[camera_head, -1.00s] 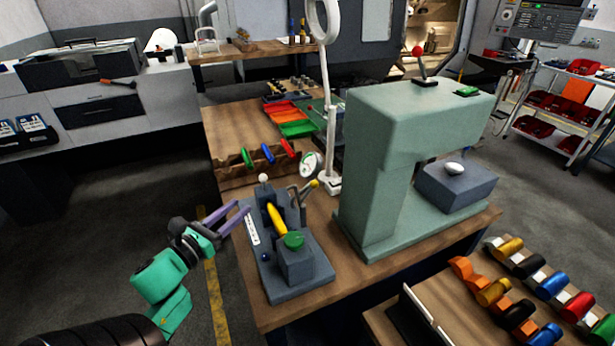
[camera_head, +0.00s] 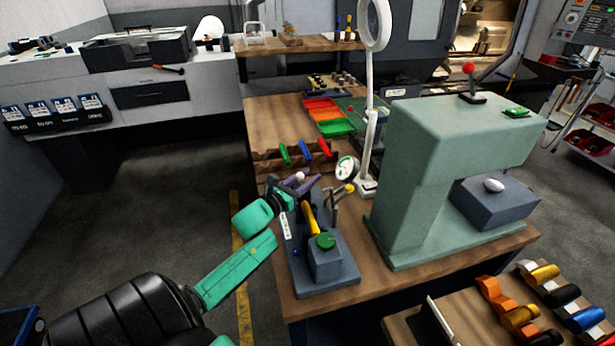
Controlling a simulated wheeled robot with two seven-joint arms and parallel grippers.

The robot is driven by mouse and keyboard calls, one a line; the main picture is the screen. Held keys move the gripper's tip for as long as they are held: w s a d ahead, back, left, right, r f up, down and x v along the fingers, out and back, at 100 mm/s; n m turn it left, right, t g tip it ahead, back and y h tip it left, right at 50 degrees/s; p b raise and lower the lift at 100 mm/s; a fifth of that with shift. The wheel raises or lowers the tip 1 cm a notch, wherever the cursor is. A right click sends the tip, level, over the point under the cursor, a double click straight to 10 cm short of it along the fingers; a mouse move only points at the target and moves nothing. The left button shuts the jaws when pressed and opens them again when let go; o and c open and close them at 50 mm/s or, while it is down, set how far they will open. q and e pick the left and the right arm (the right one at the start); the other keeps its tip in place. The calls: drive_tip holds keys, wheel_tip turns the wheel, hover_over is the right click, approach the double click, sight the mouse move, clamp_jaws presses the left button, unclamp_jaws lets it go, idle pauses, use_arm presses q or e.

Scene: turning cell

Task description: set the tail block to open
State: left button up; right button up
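A grey-blue bench fixture (camera_head: 321,284) stands on the near end of the wooden bench. It carries a yellow bar (camera_head: 308,216), a near block with a green disc (camera_head: 325,241) on top, and a white label strip (camera_head: 286,228). A white ball knob (camera_head: 300,176) is at its far end, and a yellow-tipped lever (camera_head: 349,188) stands to its right. Which part is the tail block is not clearly readable. My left gripper (camera_head: 303,184) has its purple fingers at the white knob, partly covering the fixture's far end. Whether they touch or grip the knob is unclear. My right gripper is out of view.
A tall green press (camera_head: 399,180) stands close right of the fixture, with a white lamp post (camera_head: 369,150) behind. A rack of coloured handles (camera_head: 265,159) lies beyond my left gripper. Floor is free left of the bench (camera_head: 277,115).

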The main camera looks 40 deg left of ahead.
use_arm(q)
clamp_jaws()
idle(1.2)
drive_tip(key=w+a+b, duration=0.1)
drive_tip(key=a+b, duration=0.1)
drive_tip(key=b, duration=0.1)
drive_tip(key=shift+w+a+f, duration=0.2)
drive_tip(key=shift+w+a, duration=0.1)
drive_tip(key=shift+w, duration=0.1)
drive_tip(key=shift+r, duration=0.35)
